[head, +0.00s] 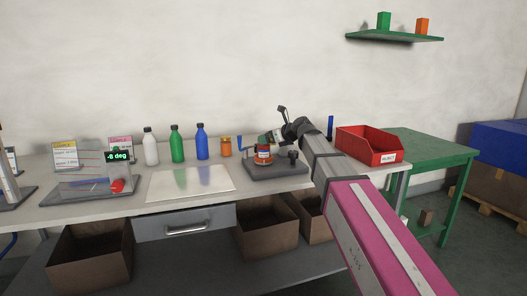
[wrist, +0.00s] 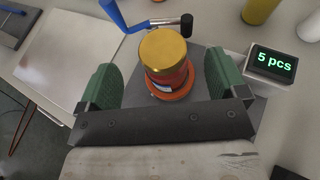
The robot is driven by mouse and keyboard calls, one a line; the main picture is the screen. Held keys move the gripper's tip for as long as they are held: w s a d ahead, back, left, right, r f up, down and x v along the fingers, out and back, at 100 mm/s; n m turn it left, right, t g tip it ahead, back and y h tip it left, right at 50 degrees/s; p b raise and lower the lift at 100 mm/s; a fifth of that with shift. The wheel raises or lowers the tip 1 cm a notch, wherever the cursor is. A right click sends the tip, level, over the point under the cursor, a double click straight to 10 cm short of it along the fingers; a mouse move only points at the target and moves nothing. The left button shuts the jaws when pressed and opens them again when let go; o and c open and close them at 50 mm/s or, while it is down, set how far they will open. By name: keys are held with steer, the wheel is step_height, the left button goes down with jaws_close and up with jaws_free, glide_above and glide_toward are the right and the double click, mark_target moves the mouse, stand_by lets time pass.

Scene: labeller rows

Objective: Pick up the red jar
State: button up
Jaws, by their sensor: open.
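The red jar (head: 263,152) stands upright on an orange round plate of a labeller with a grey base (head: 268,172). In the wrist view the jar (wrist: 172,73) has a gold lid and a red body with a small white and blue label. My gripper (wrist: 160,65) is open, with one green finger on each side of the jar. Gaps show between the fingers and the jar. The lower part of the jar is partly hidden by its lid.
A blue crank handle (head: 239,142) rises beside the jar. White, green and blue bottles (head: 201,142) and an orange jar (head: 226,147) stand behind to the left. A red bin (head: 368,146) stands to the right. A display reading "5 pcs" (wrist: 272,65) is close to the right finger.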

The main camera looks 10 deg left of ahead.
steer(key=x, duration=0.4)
steer(key=shift+w+a+f, duration=0.2)
steer(key=shift+w+f, duration=0.05)
steer(key=c, duration=1.3)
steer(key=shift+o, duration=0.2)
steer(key=shift+r, duration=0.15)
